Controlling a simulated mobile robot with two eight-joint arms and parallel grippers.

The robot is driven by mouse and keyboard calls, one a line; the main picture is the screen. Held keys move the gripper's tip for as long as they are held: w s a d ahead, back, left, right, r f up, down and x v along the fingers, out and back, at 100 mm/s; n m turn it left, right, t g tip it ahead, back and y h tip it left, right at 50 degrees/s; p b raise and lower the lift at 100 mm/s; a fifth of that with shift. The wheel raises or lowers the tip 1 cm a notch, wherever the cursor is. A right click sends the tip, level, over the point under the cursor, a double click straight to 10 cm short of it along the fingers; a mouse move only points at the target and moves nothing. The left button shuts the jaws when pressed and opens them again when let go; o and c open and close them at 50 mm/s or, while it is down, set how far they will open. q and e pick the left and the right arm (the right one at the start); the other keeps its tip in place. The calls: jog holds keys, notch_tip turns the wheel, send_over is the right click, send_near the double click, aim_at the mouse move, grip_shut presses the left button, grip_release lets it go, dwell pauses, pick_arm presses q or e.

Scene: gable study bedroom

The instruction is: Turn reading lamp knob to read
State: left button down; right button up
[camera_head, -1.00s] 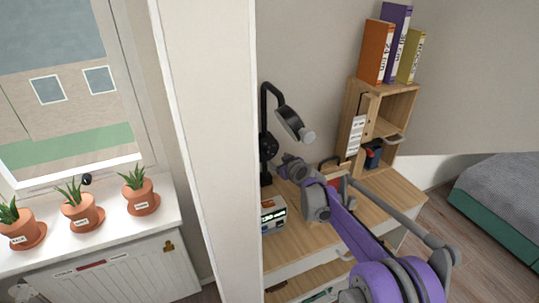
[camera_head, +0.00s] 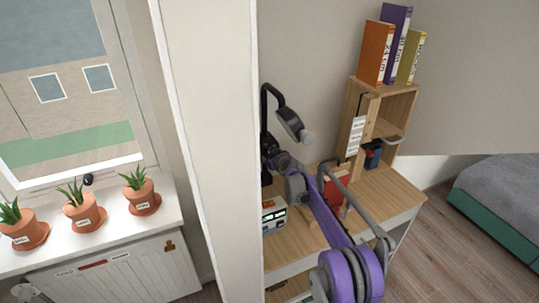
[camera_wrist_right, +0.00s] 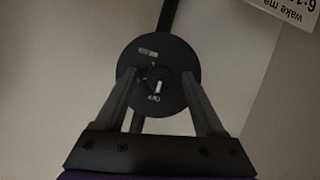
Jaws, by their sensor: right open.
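The black reading lamp (camera_head: 265,112) stands on the desk against the wall, its grey-fronted head (camera_head: 290,124) bent over to the right. In the right wrist view a round dark dial plate (camera_wrist_right: 170,48) sits on the lamp's post. The small knob (camera_wrist_right: 155,78) is at its middle, with a white mark and two small labels too small to read. My right gripper (camera_wrist_right: 159,75) is open, its fingers on either side of the knob; I cannot tell whether they touch it. In the head view the right gripper (camera_head: 272,160) is at the lamp's post, partly hiding it.
A clock-like box (camera_head: 273,215) stands on the desk (camera_head: 385,195) below my arm. A red object (camera_head: 333,188) is behind the arm. A wooden shelf (camera_head: 362,105) with upright books is to the right. A white wall edge (camera_head: 215,150) is close on the left.

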grip_shut()
dwell(0.3)
pick_arm(q)
jog(key=shift+r, duration=0.1)
pick_arm(e)
jog(key=shift+r+m+p, duration=0.2)
jog(key=shift+m+p, duration=0.2)
jog(key=shift+p, duration=0.3)
jog(key=shift+w+d+m+g+y+p, duration=0.1)
jog(key=shift+m+g+y+p, duration=0.3)
jog(key=shift+m+y+p, duration=0.7)
pick_arm(q)
jog(key=w+r, duration=0.3)
jog(key=r, duration=0.3)
jog(key=shift+r+t+p, duration=0.15)
jog(key=shift+t+p, duration=0.25)
pick_arm(e)
jog(key=shift+f+m+y, duration=0.2)
jog(key=shift+m+y, duration=0.3)
jog(key=shift+m, duration=0.3)
pick_arm(q)
jog(key=shift+w, duration=0.1)
